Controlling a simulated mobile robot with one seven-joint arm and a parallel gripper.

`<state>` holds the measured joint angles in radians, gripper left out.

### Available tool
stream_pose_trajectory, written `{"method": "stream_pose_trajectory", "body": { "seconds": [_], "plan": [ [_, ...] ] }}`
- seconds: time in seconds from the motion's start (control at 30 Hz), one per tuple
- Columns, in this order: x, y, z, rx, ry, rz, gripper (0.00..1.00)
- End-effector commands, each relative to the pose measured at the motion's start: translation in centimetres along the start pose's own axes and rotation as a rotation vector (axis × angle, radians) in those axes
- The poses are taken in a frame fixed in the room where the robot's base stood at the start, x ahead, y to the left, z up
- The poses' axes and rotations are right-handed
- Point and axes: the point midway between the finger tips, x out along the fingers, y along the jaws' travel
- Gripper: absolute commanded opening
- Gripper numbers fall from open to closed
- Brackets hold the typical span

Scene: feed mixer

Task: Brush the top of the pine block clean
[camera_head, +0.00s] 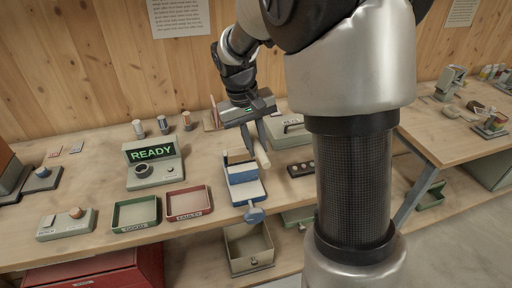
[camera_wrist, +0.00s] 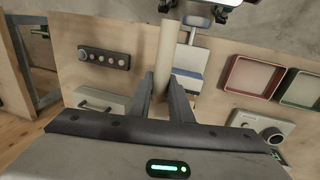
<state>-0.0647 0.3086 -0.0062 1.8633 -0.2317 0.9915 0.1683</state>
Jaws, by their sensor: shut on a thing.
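My gripper (camera_head: 256,138) is above the bench, just above and right of a blue vise (camera_head: 243,186). It is shut on a pale cream rod (camera_head: 263,157), which looks like a brush handle; no bristles can be made out. In the wrist view the rod (camera_wrist: 167,48) stands between the two fingers (camera_wrist: 163,88) and runs toward the top of the picture. The vise (camera_wrist: 190,57) shows just right of it there. A small brown-topped piece, perhaps the pine block (camera_head: 238,158), sits at the vise's jaws. Its top is too small to judge. Contact between rod and block cannot be told.
A green tray (camera_head: 135,213) and a red tray (camera_head: 188,203) lie left of the vise, before a box reading READY (camera_head: 153,168). A dark strip with knobs (camera_head: 300,169) lies right. An open bin (camera_head: 248,248) is below the bench front.

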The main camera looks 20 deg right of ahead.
Motion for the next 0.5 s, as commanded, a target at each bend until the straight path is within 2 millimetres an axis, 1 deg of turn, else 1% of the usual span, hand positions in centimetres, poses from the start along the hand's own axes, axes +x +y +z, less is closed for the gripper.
{"method": "stream_pose_trajectory", "body": {
  "seconds": [0.03,0.4,0.5],
  "plan": [
    [-0.9,0.3,-0.1,0.002,0.002,0.0,0.0],
    [-4.1,1.2,-0.3,0.001,0.002,0.001,0.0],
    [-4.7,1.4,-0.3,0.001,0.001,0.001,0.0]
  ]
}}
